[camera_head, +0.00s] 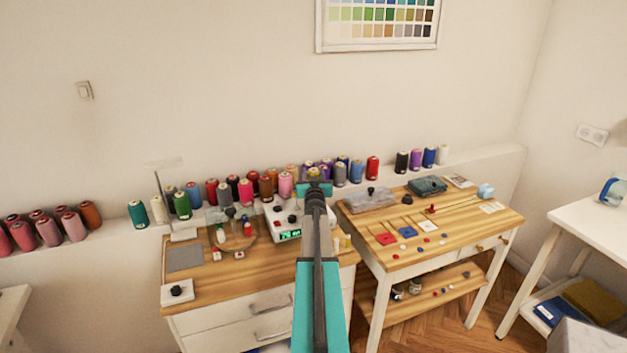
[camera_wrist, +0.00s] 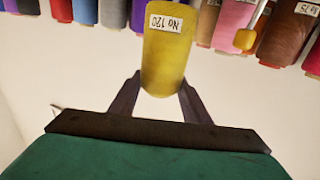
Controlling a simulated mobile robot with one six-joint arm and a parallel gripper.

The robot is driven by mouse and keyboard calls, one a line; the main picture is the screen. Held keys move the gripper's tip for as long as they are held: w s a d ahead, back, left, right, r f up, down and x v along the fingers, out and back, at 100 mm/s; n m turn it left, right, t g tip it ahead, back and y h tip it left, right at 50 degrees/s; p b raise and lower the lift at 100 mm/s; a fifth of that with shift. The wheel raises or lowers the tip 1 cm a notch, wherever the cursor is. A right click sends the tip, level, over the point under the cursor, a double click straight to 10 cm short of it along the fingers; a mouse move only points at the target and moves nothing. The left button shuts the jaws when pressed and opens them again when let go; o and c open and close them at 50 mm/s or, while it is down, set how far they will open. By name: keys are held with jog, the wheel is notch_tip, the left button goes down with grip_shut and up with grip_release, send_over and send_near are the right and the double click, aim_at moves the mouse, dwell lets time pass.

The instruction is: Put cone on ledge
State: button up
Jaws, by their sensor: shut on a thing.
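My gripper (camera_head: 315,187) is shut on a yellow thread cone (camera_head: 314,173), in front of the row of cones at the back wall. In the wrist view the yellow cone (camera_wrist: 166,60) sits between the two fingers (camera_wrist: 160,98), its "No 120" label upside down in that picture. The white ledge (camera_head: 490,172) runs along the wall and bears many coloured cones. The arm and gripper hide part of the ledge behind them. I cannot tell whether the held cone touches the ledge.
A wooden-topped drawer unit (camera_head: 215,285) and a wooden table (camera_head: 455,235) with small parts stand before the ledge. A white device with a green display (camera_head: 289,235) is near my arm.

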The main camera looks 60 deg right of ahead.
jog(key=shift+f, duration=1.35)
jog(key=shift+f+b, duration=0.25)
jog(key=shift+b, duration=0.1)
jog(key=o, duration=1.1)
jog(key=shift+o, duration=0.2)
jog(key=shift+r+p, duration=0.15)
jog(key=shift+p, duration=0.6)
jog(key=shift+s+a, duration=0.15)
jog(key=shift+a, duration=0.1)
jog(key=b+v, duration=0.5)
jog(key=v, duration=0.8)
jog(key=shift+s+a, duration=0.1)
